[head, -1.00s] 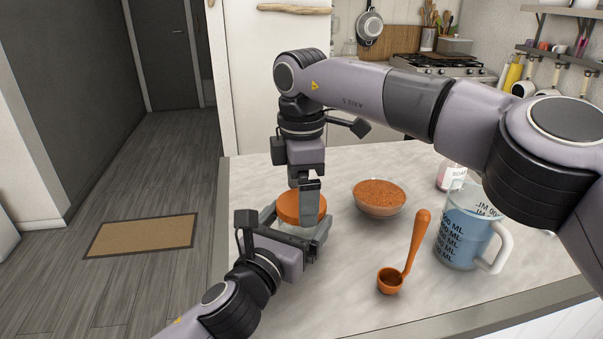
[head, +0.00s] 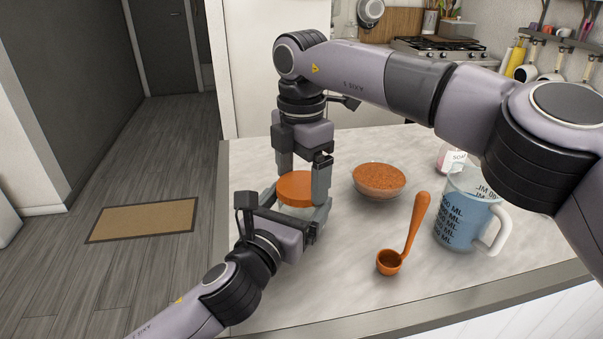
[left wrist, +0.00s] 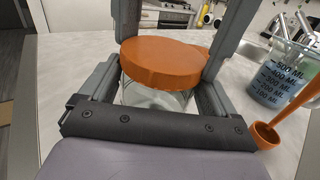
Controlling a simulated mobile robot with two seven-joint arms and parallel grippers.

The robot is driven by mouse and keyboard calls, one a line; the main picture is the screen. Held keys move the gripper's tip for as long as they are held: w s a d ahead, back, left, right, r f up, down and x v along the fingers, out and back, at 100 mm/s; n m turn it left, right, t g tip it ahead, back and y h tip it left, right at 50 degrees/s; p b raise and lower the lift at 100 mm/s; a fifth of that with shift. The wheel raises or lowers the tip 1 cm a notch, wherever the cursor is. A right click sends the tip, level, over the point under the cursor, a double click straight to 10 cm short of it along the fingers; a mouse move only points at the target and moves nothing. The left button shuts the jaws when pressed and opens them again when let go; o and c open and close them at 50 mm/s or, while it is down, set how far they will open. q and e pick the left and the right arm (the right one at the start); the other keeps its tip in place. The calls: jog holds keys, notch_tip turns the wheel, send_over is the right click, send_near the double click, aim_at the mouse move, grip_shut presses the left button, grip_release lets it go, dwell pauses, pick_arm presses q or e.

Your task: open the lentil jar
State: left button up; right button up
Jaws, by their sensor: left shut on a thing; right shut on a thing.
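A clear glass jar (left wrist: 155,97) with a round orange lid (head: 296,188) stands on the counter; the lid also shows in the left wrist view (left wrist: 165,62). My left gripper (head: 296,209) is shut on the jar's glass body, one finger on each side. My right gripper (head: 302,181) comes down from above and is shut on the lid, its fingers at the lid's left and right. The lid is over the jar's mouth; I cannot tell whether it is loose.
A glass bowl (head: 379,193) of orange-brown grains stands right of the jar. An orange scoop (head: 389,262) lies in front of it. A measuring jug (head: 458,219) of blue liquid and a soap bottle (head: 444,158) stand further right. The counter's front left (head: 300,290) is clear.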

pick_arm(q)
jog(key=shift+f, duration=0.1)
pick_arm(e)
jog(key=n, duration=0.9)
jog(key=shift+n, duration=0.3)
jog(key=n, duration=0.4)
jog(key=shift+n, duration=0.3)
jog(key=n, duration=0.4)
jog(key=shift+n, duration=0.3)
jog(key=n, duration=0.4)
jog(key=shift+n, duration=0.3)
jog(key=n, duration=0.4)
jog(key=shift+n, duration=0.3)
jog(key=n, duration=0.4)
jog(key=shift+n, duration=0.3)
jog(key=n, duration=0.6)
jog(key=shift+r, duration=0.1)
